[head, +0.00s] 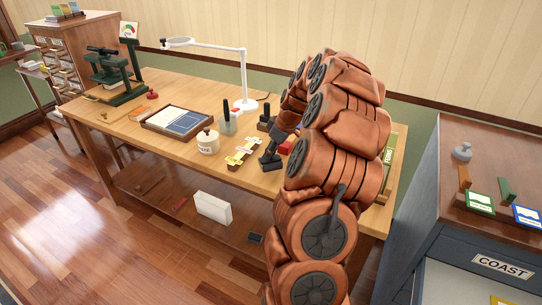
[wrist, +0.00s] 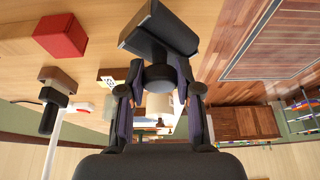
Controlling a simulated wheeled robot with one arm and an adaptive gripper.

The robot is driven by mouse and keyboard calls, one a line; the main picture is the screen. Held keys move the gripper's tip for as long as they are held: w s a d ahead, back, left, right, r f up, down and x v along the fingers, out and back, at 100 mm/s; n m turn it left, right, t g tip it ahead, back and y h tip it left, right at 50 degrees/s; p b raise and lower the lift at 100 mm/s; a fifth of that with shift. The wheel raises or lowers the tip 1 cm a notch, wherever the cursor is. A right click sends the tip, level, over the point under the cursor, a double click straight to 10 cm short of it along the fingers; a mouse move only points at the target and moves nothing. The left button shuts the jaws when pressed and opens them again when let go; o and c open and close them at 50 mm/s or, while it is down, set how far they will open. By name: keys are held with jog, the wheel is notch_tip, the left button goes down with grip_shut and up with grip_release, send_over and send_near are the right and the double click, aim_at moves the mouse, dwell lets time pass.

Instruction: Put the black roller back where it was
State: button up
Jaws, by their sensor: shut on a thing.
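My gripper (head: 274,143) is over the right part of the wooden workbench (head: 170,88). It is shut on a dark thing that looks like the black roller (head: 268,161). In the wrist view my gripper (wrist: 159,88) has a finger on each side of the roller's round dark end, and the roller's (wrist: 157,32) blocky grey-black body sticks out beyond the fingertips. I cannot tell whether the roller touches the bench. Another dark tool (wrist: 52,108) stands by a brown block (wrist: 58,80); I cannot tell whether that is a holder.
Close by are a red block (wrist: 62,36), a wooden strip with yellow cards (head: 240,156), a white jar (head: 208,142) and a pen cup (head: 228,124). A white lamp (head: 243,80) stands behind. A blue-grey cabinet (head: 440,190) is at right. The bench's front edge is near.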

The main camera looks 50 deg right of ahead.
jog(key=shift+f, duration=1.25)
jog(key=shift+f, duration=0.2)
jog(key=o, duration=1.1)
jog(key=shift+r, duration=0.15)
